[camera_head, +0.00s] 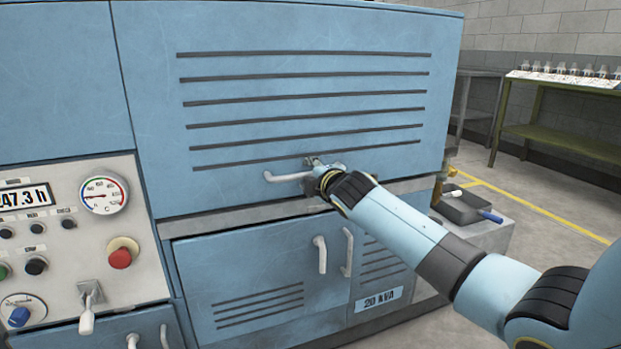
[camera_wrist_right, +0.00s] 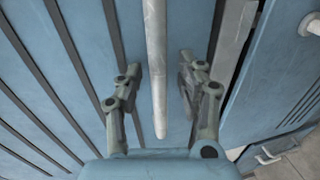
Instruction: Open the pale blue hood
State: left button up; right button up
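The pale blue hood (camera_head: 300,30) is the large upper panel of the machine, with several dark horizontal slots, and it looks closed in the head view. Its pale bar handle (camera_head: 284,177) runs along the lower edge. My right gripper (camera_head: 318,166) is at the right end of this handle, covering part of it. In the right wrist view, the handle (camera_wrist_right: 155,60) passes between the two fingers of my right gripper (camera_wrist_right: 158,75). The fingers are apart, with gaps on both sides of the bar. My left gripper is out of view.
Below the hood are cabinet doors (camera_head: 250,262) with upright pale handles. A control panel (camera_head: 75,250) with a gauge, a red button and a lever is at the left. A dark tray (camera_head: 462,208) sits at the machine's right end. A green table (camera_head: 570,140) stands at the back right.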

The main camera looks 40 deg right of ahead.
grip_shut()
jog(key=shift+f, duration=0.1)
dwell(0.5)
